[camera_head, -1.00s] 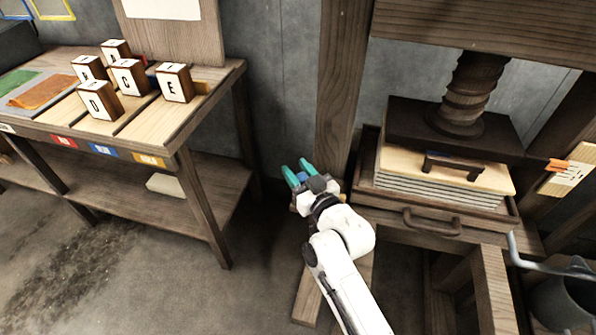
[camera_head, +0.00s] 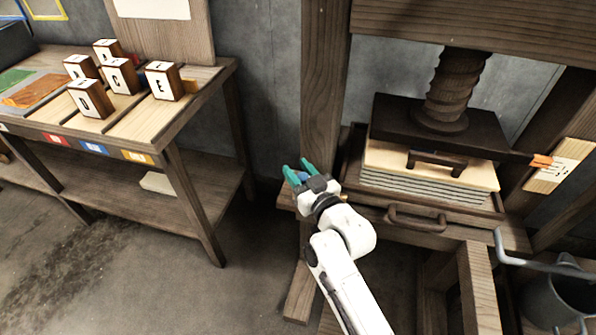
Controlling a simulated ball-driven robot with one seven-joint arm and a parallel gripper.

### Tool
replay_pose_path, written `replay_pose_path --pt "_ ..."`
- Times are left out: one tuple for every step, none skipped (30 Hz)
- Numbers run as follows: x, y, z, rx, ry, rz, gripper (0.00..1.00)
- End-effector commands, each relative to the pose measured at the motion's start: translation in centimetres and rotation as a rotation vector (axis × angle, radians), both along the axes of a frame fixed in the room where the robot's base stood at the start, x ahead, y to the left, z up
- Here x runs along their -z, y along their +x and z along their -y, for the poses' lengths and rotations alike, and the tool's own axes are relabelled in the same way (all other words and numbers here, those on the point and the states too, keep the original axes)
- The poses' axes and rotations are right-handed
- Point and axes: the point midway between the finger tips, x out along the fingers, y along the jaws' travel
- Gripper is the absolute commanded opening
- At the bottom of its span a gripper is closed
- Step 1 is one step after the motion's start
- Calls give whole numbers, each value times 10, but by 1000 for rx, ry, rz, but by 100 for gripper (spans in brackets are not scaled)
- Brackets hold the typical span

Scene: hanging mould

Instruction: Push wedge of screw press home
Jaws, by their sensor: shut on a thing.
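The wooden screw press stands at the right, with its thick dark screw (camera_head: 455,85) coming down on a dark pressing plate (camera_head: 420,125). Under the plate lie a pale board (camera_head: 480,174) with a dark handle and a stack of grey sheets (camera_head: 420,187) in a wooden tray. My gripper (camera_head: 299,172), with teal fingers, is just left of the tray, in front of the press's left post (camera_head: 322,90). It is shut on a small blue thing (camera_head: 302,178), mostly hidden between the fingers. I cannot tell whether this is the wedge, or whether it touches the press.
A wooden table (camera_head: 190,108) with several letter blocks (camera_head: 118,77) stands at the left. A pale scale plate with an orange pointer (camera_head: 541,160) is on the right post. A grey bucket (camera_head: 560,300) stands at the lower right. Bare floor (camera_head: 150,270) lies between table and press.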

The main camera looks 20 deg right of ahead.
Motion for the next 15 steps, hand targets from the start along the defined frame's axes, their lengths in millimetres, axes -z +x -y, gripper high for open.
replay_pose_path --pt "-2 1 -1 -2 0 3 0" --pt "-2 1 -1 -2 0 3 0" --pt "-2 1 -1 -2 0 3 0" --pt "-2 1 -1 -2 0 3 0" --pt "-2 1 -1 -2 0 3 0" --pt "-2 1 -1 -2 0 3 0" --pt "-2 1 -1 -2 0 3 40" --pt "-2 1 -1 -2 0 3 43" --pt "-2 1 -1 -2 0 3 47" --pt "-2 1 -1 -2 0 3 50" --pt "-2 1 -1 -2 0 3 53" --pt "-2 1 -1 -2 0 3 57" --pt "-2 1 -1 -2 0 3 58" --pt "-2 1 -1 -2 0 3 58" --pt "-2 1 -1 -2 0 3 58"
